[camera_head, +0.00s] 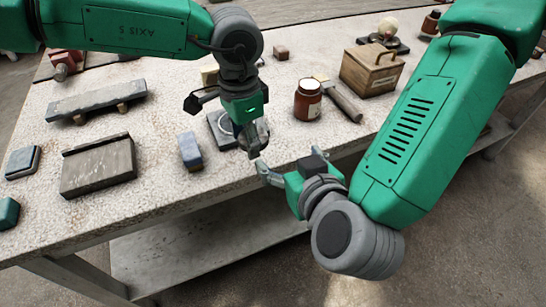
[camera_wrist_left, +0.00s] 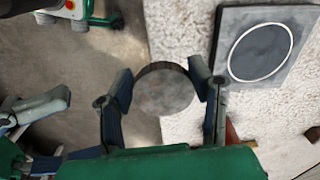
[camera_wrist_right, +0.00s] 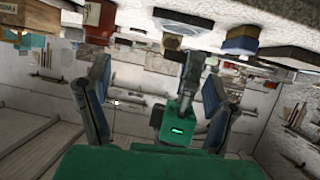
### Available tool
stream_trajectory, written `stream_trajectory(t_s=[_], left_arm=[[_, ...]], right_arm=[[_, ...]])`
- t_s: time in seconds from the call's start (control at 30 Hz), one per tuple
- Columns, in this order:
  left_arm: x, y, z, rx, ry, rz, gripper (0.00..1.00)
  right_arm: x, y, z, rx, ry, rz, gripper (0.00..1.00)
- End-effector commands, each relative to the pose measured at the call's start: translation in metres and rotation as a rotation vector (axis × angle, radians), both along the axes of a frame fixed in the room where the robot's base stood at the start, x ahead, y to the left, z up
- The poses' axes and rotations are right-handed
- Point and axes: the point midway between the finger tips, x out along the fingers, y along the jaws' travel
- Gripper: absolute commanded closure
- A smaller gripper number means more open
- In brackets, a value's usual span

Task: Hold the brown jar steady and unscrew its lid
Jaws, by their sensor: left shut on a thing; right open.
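The brown jar (camera_head: 307,104) stands upright on the table, with a pale label; it also shows in the right wrist view (camera_wrist_right: 100,20). My left gripper (camera_head: 254,142) is left of the jar and nearer the table's front edge, apart from it. It is shut on a round grey-brown lid (camera_wrist_left: 165,92), which lies between its fingers in the left wrist view. My right gripper (camera_head: 285,172) is open and empty in front of the table edge, close to my left gripper. The right wrist view shows its spread fingers with my left gripper (camera_wrist_right: 190,70) beyond them.
A dark square pad with a white ring (camera_wrist_left: 262,50) lies beside my left gripper. A blue block (camera_head: 190,151) and a wooden block (camera_head: 98,166) lie left. The front strip is fairly clear.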

Motion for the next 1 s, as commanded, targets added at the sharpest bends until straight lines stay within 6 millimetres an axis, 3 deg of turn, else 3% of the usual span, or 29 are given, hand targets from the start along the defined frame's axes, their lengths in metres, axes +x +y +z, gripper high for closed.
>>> stream_trajectory(t_s=[0.13, 0.3, 0.8, 1.0], left_arm=[[0.001, 0.000, 0.000, 0.000, 0.001, 0.000, 0.92], [0.001, 0.000, 0.000, 0.000, 0.001, 0.000, 0.92], [0.000, 0.000, 0.000, 0.000, 0.000, 0.000, 0.92], [0.000, 0.000, 0.000, 0.000, 0.000, 0.000, 0.92]], right_arm=[[-0.019, 0.024, 0.023, 0.014, -0.019, 0.075, 0.23], [-0.021, 0.033, 0.030, 0.019, -0.029, 0.101, 0.23], [0.053, 0.060, -0.003, 0.020, -0.028, 0.097, 0.23], [0.073, 0.067, -0.012, 0.019, -0.029, 0.099, 0.23]])
